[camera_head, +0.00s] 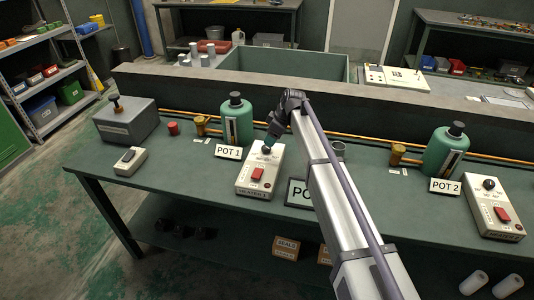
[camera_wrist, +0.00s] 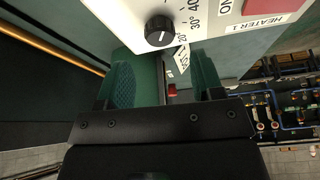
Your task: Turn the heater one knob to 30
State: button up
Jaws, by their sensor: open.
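The heater 1 box (camera_head: 259,172) is a pale unit with a red switch (camera_head: 257,174), standing on the green bench in front of the POT 1 sign. In the wrist view the box (camera_wrist: 215,14) fills the top. Its black knob (camera_wrist: 159,30) has a pale pointer mark, and 20°, 30° and 40° are printed to its right. I cannot tell the exact setting. My gripper (camera_wrist: 164,82) is open, with a green-padded finger on each side. The knob appears above the gap, with no visible grip on it. In the head view my gripper (camera_head: 272,138) is over the knob end of the box.
A green pot (camera_head: 237,120) stands behind the box, with the POT 1 sign (camera_head: 228,152) to the left. A small grey device (camera_head: 129,161) and a red cap (camera_head: 173,128) are farther left. A second heater box (camera_head: 494,207) and pot (camera_head: 446,150) stand right.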

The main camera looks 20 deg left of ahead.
aim_at(266, 147)
jog(key=b+x, duration=0.3)
jog(key=x, duration=0.2)
jog(key=shift+f, duration=0.2)
jog(key=shift+a+f+b, duration=0.25)
jog(key=shift+f+b, duration=0.05)
jog(key=shift+b, duration=0.05)
jog(key=shift+r, duration=0.1)
jog(key=c, duration=0.9)
